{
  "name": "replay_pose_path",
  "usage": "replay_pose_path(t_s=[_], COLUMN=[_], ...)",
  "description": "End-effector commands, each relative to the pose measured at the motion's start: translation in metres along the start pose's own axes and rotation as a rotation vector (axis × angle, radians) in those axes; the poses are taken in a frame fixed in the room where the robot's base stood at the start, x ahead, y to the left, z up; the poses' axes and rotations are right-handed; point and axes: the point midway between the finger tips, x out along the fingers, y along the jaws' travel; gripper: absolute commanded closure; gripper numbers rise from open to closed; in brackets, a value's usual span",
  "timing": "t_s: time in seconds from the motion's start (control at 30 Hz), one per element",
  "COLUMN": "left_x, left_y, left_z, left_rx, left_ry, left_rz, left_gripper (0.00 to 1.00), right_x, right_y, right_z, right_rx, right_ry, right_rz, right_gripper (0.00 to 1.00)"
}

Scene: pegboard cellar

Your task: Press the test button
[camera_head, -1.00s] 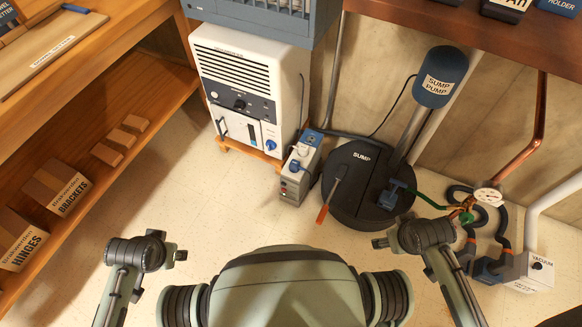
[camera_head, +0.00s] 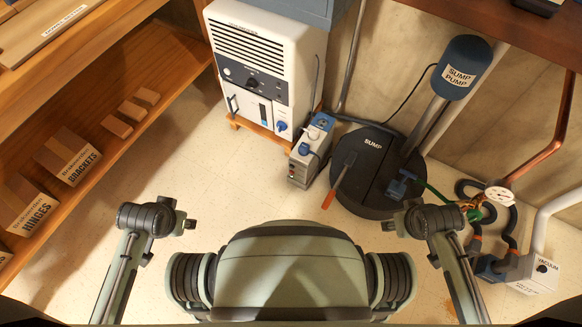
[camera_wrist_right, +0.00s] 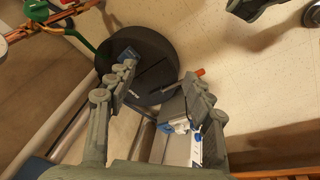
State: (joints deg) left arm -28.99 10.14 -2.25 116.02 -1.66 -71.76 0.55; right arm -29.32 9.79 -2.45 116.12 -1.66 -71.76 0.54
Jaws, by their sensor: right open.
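A small grey box (camera_head: 306,162) with blue fittings on top stands on the floor between the white dehumidifier (camera_head: 262,70) and the black sump lid (camera_head: 375,175). Small marks show on its front face, but I cannot make out a test button or its label. My right gripper (camera_wrist_right: 160,92) is open and empty in the right wrist view. The sump lid (camera_wrist_right: 150,50) and the box (camera_wrist_right: 178,110) show beyond its fingers. In the head view my left arm ends near a round joint at the lower left; the left gripper (camera_head: 189,225) is too small to read.
An orange-handled tool (camera_head: 330,196) lies across the lid's edge. A sump pump (camera_head: 462,68), green hose, gauge (camera_head: 499,195) and vacuum unit (camera_head: 535,272) crowd the right. Wooden shelves (camera_head: 120,75) with labelled boxes line the left. Floor (camera_head: 220,165) before the dehumidifier is clear.

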Motion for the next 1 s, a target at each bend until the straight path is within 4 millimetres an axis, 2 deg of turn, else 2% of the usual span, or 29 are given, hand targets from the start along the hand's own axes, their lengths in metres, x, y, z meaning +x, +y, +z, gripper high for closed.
replay_pose_path(t_s=[0.03, 0.3, 0.4, 1.0], left_x=[-0.0001, -0.0005, -0.0005, 0.0001], left_y=[-0.0002, -0.0003, -0.0002, 0.0017], left_z=[-0.0012, -0.0036, -0.0035, 0.0032], left_rx=[0.000, 0.000, 0.000, 0.003], left_ry=[0.002, 0.006, 0.006, -0.004], left_rz=[0.000, 0.000, 0.000, 0.002], left_gripper=[0.60, 0.60, 0.60, 0.60], right_x=[-0.0001, -0.0008, -0.0011, 0.0001], right_y=[0.0010, 0.0063, 0.0076, 0.0044], right_z=[-0.0007, -0.0066, -0.0087, -0.0009], right_rx=[-0.001, -0.003, -0.004, -0.003], right_ry=[0.001, 0.011, 0.014, 0.002], right_rz=[0.002, 0.011, 0.013, 0.007], right_gripper=[0.58, 0.91, 1.00, 1.00])
